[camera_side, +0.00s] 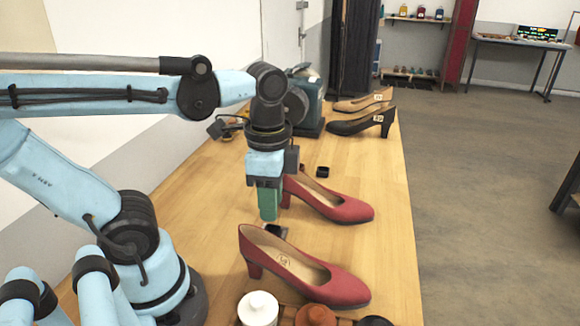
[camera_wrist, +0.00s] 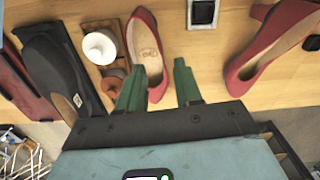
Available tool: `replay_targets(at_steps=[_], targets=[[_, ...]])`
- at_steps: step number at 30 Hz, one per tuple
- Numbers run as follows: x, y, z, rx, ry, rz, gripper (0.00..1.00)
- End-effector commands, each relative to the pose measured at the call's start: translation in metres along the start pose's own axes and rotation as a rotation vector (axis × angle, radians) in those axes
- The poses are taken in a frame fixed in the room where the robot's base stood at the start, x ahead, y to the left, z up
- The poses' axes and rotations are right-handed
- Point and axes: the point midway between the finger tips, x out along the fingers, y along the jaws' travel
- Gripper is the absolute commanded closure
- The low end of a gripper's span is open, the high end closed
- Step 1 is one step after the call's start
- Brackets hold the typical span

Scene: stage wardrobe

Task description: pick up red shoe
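Two red high-heeled shoes stand on the wooden table. The nearer red shoe (camera_side: 325,284) has its toe toward the lower right; in the wrist view this shoe (camera_wrist: 145,25) lies beyond and partly between my fingers. The farther red shoe (camera_side: 340,209) also shows at the right of the wrist view (camera_wrist: 262,45), and its heel end is partly hidden behind my gripper in the side view.
A tray with a white round item (camera_side: 258,308) and a brown one (camera_side: 316,316) stands at the near edge. A black shoe (camera_side: 362,123) and a tan shoe (camera_side: 362,102) stand at the far end. A small black box (camera_side: 322,171) lies beyond the farther red shoe.

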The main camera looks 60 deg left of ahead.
Motion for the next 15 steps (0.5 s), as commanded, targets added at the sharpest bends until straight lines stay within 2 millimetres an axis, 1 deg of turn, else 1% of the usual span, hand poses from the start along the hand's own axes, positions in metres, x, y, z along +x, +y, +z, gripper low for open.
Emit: replay_targets(at_steps=[1, 3, 6, 11, 15], targets=[[0.006, 0.0, 0.0, -0.001, 0.0, 0.0, 0.65], [0.013, 0.0, 0.0, -0.001, 0.001, 0.0, 0.65], [0.019, 0.0, 0.0, -0.002, 0.001, 0.0, 0.65], [0.024, 0.0, 0.0, -0.002, 0.001, -0.001, 0.65], [0.036, 0.001, -0.001, -0.002, 0.001, -0.001, 0.65]])
